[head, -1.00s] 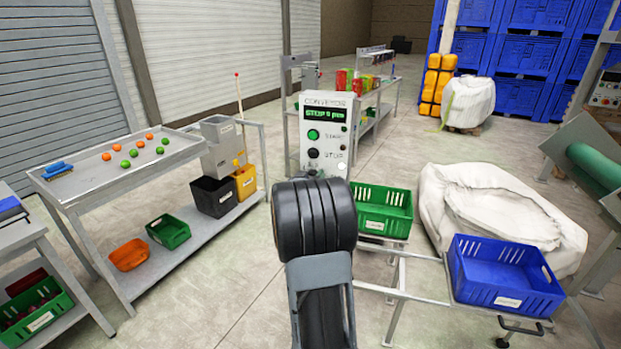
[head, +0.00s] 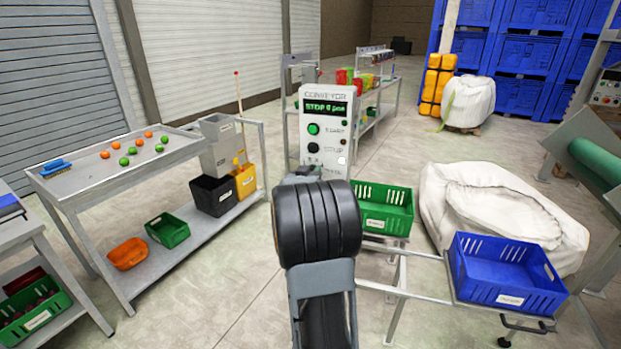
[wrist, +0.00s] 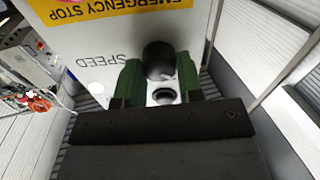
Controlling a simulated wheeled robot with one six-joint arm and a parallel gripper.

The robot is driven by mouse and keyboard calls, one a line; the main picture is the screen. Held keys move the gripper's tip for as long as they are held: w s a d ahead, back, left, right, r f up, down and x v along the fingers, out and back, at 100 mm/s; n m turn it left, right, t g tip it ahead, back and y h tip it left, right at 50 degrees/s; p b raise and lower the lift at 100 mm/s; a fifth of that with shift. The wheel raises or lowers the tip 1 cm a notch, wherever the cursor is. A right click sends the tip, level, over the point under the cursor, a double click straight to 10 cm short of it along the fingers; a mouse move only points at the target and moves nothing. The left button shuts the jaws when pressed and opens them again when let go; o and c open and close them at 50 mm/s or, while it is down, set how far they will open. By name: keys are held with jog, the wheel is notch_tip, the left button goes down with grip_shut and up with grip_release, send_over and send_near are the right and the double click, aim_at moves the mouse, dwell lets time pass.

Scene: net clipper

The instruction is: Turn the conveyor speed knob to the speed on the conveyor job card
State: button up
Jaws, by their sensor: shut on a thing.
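The conveyor control box (head: 326,100) stands mid-view in the head view. In the wrist view the black speed knob (wrist: 158,60) sits on the white panel beside the upside-down word SPEED. My gripper (wrist: 159,82) has its green fingers on either side of the knob and is shut on it. In the head view my arm mostly hides the gripper and the knob. I cannot make out a conveyor job card.
A yellow emergency stop label (wrist: 115,15) is near the knob. A green crate (head: 384,207) and a blue crate (head: 507,272) stand on a frame at right. A white bulk bag (head: 490,215) is behind them. A sorting table (head: 85,185) stands at left, with open floor between.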

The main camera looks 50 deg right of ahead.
jog(key=shift+s+f+m+b, duration=0.1)
jog(key=shift+m+b, duration=2.9)
jog(key=shift+b, duration=0.05)
jog(key=o, duration=0.9)
jog(key=b+v, duration=0.1)
jog(key=v, duration=1.2)
jog(key=shift+s+a, duration=0.2)
jog(key=shift+a, duration=0.1)
jog(key=shift+m, duration=0.3)
